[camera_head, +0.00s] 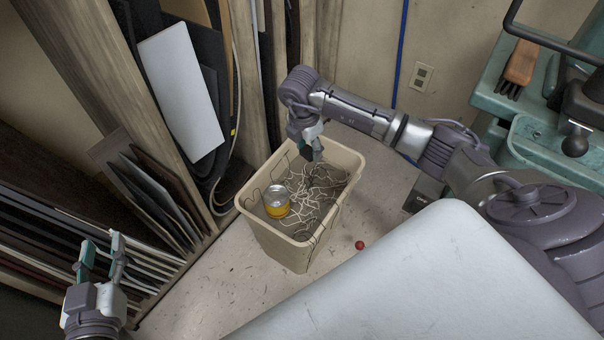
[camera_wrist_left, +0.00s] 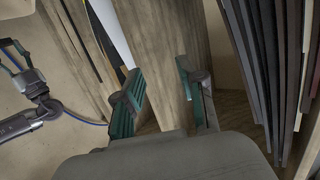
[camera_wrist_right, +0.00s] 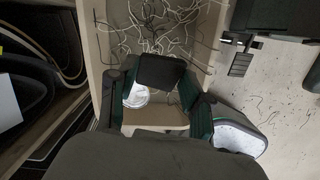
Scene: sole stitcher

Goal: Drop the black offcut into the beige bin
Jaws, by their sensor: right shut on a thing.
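The beige bin (camera_head: 272,245) stands on the floor in the middle of the head view, with tangled pale wires and a can in it. My right gripper (camera_head: 311,150) is over the back part of the bin, pointing down. It is shut on the black offcut (camera_wrist_right: 160,72), a small dark block between its fingers in the right wrist view. The offcut also shows in the head view (camera_head: 295,146), partly hidden by the gripper. In the right wrist view the bin's wires lie beyond the offcut. My left gripper (camera_head: 102,246) is open and empty at the lower left.
A silver and yellow can (camera_head: 277,203) stands in the bin. Racks of dark sheets (camera_head: 150,190) fill the left side. A red ball (camera_head: 360,245) lies on the floor right of the bin. A teal bench (camera_head: 535,150) with a brush (camera_head: 520,65) is at the right.

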